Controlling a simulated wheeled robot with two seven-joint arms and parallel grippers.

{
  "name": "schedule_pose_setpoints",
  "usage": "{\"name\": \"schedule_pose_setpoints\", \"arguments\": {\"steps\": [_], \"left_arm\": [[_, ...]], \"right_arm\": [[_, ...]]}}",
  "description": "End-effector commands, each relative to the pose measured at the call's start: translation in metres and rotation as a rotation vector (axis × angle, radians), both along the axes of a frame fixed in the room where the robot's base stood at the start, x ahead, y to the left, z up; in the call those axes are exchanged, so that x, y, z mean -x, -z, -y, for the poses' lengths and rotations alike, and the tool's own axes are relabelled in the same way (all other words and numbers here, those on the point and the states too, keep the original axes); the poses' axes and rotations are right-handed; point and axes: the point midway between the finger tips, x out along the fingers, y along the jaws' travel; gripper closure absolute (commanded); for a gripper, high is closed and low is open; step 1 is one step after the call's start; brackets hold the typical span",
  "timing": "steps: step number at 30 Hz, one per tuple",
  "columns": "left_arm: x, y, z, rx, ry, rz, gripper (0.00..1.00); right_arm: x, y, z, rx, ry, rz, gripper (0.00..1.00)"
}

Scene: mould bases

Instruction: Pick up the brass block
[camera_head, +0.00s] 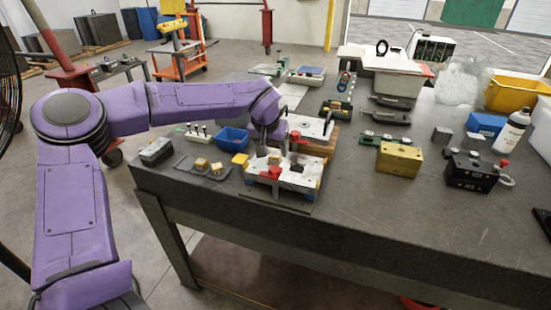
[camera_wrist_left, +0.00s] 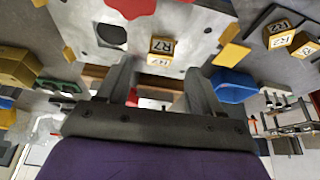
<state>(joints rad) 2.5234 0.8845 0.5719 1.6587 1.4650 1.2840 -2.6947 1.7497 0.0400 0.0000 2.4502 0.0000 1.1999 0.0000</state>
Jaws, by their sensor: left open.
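Several brass-coloured blocks are in view, and I cannot tell which one is meant. Two more lie on a dark tray; in the head view one is a small brass block (camera_head: 200,164). A larger brass-yellow block (camera_head: 400,158) stands right of the mould base. My left gripper (camera_head: 268,154) is above the mould base, open; in its wrist view the fingers (camera_wrist_left: 162,85) are apart with nothing clearly between them. My right gripper is not in view.
A blue bin (camera_head: 232,139) and small dark tray (camera_head: 205,172) stand left of the mould. Red knobs rise from the mould plate. A black block (camera_head: 470,172), white bottle (camera_head: 513,131) and yellow bin (camera_head: 515,95) are at right.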

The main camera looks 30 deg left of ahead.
Motion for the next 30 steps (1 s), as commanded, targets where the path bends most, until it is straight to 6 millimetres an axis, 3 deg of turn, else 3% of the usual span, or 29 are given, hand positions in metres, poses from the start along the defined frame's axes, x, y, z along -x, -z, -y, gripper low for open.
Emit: {"name": "schedule_pose_setpoints", "arguments": {"steps": [6, 14, 20, 21, 30], "left_arm": [[-0.016, 0.033, -0.006, -0.002, 0.002, -0.004, 0.34], [-0.019, 0.037, -0.005, -0.001, 0.004, 0.0, 0.34], [-0.019, 0.037, -0.005, -0.001, 0.005, 0.0, 0.96], [-0.019, 0.037, -0.005, -0.001, 0.005, 0.0, 1.0], [-0.019, 0.034, -0.005, -0.001, 0.004, 0.002, 1.0]], "right_arm": [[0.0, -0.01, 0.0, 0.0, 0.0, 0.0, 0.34], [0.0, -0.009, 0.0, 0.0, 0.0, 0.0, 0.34], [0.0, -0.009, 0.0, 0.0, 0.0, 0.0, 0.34], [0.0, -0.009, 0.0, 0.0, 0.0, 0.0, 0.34], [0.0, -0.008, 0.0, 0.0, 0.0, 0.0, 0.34]]}}
